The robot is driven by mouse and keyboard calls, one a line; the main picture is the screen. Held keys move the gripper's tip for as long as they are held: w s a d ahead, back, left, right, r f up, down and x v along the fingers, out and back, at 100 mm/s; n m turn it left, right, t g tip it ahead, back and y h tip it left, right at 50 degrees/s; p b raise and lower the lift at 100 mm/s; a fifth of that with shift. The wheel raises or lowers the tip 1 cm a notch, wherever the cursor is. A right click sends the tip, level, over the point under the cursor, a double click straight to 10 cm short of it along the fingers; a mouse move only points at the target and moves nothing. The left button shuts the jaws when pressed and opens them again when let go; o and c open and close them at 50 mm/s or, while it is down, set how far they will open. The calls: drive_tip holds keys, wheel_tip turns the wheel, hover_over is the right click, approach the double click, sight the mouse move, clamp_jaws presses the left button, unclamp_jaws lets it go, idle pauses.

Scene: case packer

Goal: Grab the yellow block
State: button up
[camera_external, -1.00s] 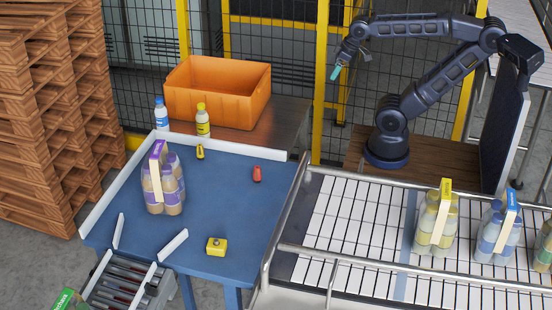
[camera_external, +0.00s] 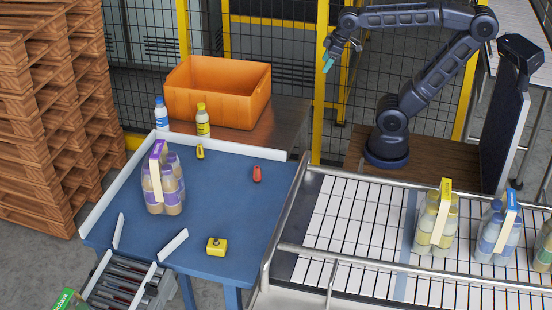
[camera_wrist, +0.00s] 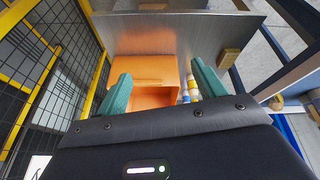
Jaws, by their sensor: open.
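A yellow block (camera_external: 217,246) with a small dark knob on top lies near the front edge of the blue table (camera_external: 225,205) in the external view. My gripper (camera_external: 328,62) is high up, behind and to the right of the table, well apart from the block. In the wrist view my gripper (camera_wrist: 158,92) shows two teal fingers spread apart with nothing between them.
A purple-labelled bottle pack (camera_external: 163,180), a small yellow item (camera_external: 200,151) and a red item (camera_external: 257,173) are on the table. An orange crate (camera_external: 217,92) and two bottles stand behind. A railed conveyor (camera_external: 340,220) with bottle packs lies right.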

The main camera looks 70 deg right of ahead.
drive_tip(key=w+a+r+n, duration=0.5)
drive_tip(key=w+a, duration=0.3)
drive_tip(key=w+a+r+n, duration=0.5)
drive_tip(key=w+a, duration=0.2)
drive_tip(key=w, duration=0.1)
drive_tip(key=w+a+n, duration=0.3)
drive_tip(key=a+n, duration=0.2)
drive_tip(key=a, duration=0.7)
drive_tip(key=w+a+n, duration=0.3)
drive_tip(key=a+n, duration=0.1)
drive_tip(key=a, duration=0.8)
drive_tip(key=w+a+n, duration=0.3)
drive_tip(key=a+n, duration=0.2)
drive_tip(key=a, duration=0.8)
drive_tip(key=n+y, duration=0.1)
drive_tip(key=n, duration=1.2)
approach(219, 238)
drive_tip(key=x, duration=1)
drive_tip(key=shift+w+f, duration=0.1)
drive_tip(key=shift+f, duration=0.3)
drive_tip(key=c, duration=1.2)
